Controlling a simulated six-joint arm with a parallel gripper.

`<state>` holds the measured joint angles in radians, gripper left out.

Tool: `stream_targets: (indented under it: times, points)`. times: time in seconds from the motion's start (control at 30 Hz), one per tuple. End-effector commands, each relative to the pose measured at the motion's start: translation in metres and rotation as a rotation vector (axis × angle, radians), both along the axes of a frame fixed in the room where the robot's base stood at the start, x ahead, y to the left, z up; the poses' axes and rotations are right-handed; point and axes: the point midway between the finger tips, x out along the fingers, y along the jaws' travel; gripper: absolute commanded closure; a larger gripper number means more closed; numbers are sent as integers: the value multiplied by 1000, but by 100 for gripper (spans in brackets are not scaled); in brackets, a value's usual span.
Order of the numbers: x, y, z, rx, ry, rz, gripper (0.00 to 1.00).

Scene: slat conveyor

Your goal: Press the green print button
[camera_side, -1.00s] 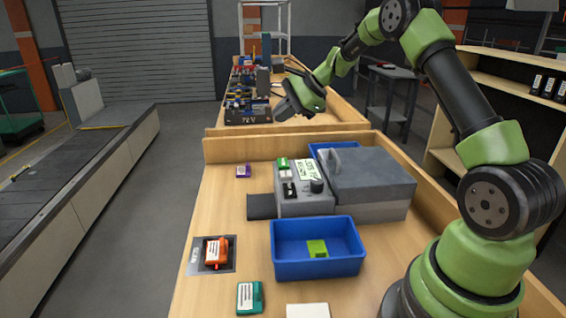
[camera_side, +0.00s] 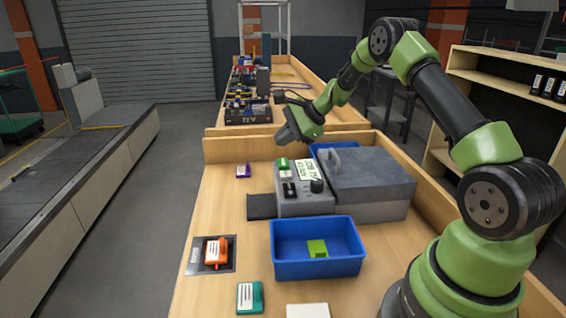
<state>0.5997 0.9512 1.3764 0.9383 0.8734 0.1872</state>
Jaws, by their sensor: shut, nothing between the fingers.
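The green print button (camera_side: 283,163) sits at the far left corner of the control panel on the grey printer (camera_side: 304,203). The panel also has a small display with writing, a black knob and a dark switch. My gripper (camera_side: 281,139) is shut and empty. In the picture it is just above the green button, with a small gap between them. Its exact height over the button cannot be told from this view.
A blue bin (camera_side: 318,270) with a green block (camera_side: 317,248) stands in front of the printer. An orange tagged item (camera_side: 216,252) lies on a dark plate at left. A teal item (camera_side: 249,297) and a purple item (camera_side: 243,171) lie on the bench. A wooden rim edges the bench.

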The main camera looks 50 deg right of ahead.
Motion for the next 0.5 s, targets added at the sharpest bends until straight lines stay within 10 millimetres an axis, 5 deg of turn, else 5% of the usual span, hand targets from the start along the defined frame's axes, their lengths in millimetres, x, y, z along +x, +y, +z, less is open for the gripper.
stream_targets:
  times: [0.2, 0.5]
  points:
    - [0, 0, -23, 2, 1, 0, 100]
    - [0, 0, -29, -1, 0, 1, 100]
